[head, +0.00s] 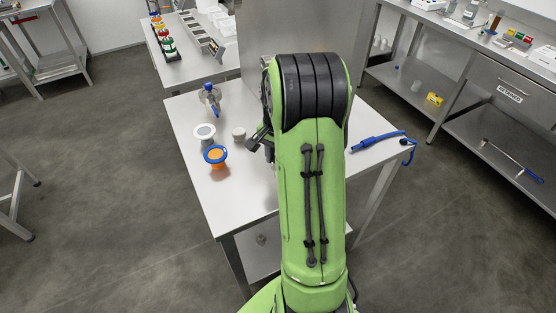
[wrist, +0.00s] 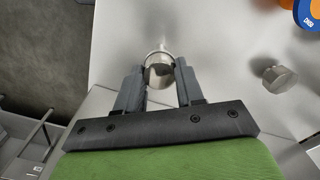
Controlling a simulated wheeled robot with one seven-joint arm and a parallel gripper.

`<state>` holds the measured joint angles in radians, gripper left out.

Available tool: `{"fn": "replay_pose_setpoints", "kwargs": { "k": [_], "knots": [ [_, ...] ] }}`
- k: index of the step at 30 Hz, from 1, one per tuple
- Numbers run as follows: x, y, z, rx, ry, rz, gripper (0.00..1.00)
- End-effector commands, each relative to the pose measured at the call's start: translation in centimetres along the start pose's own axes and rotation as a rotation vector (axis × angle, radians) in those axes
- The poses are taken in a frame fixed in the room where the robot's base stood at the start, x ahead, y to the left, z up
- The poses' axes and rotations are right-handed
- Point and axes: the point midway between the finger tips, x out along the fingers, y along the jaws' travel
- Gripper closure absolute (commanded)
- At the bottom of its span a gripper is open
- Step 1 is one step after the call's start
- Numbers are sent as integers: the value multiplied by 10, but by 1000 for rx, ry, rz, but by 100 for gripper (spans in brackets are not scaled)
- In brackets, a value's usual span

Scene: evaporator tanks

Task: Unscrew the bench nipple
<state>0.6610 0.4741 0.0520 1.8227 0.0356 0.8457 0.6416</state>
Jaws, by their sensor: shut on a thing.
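My gripper (wrist: 160,68) is shut on a round, shiny steel piece, which looks like the bench nipple (wrist: 159,72). One finger lies on each side of it, over the pale bench top near its edge. The nipple's lower part and any thread are hidden, so I cannot tell how far it is screwed in. In the head view my green arm covers the nipple and most of the gripper; only a dark part of the gripper (head: 262,139) shows at the arm's left side.
The front left bench top is clear.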

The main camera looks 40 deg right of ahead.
Motion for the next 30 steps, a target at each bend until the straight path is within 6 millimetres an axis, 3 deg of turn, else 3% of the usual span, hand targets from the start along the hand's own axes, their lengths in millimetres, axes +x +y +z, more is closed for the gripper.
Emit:
{"fn": "replay_pose_setpoints", "kwargs": {
  "k": [7,15,24,30],
  "knots": [
    [0,0,0,-16,1,-1,100],
    [0,0,0,-432,1,1,100],
    [0,0,0,-483,0,0,100],
    [0,0,0,-833,1,0,100]
  ]
}}
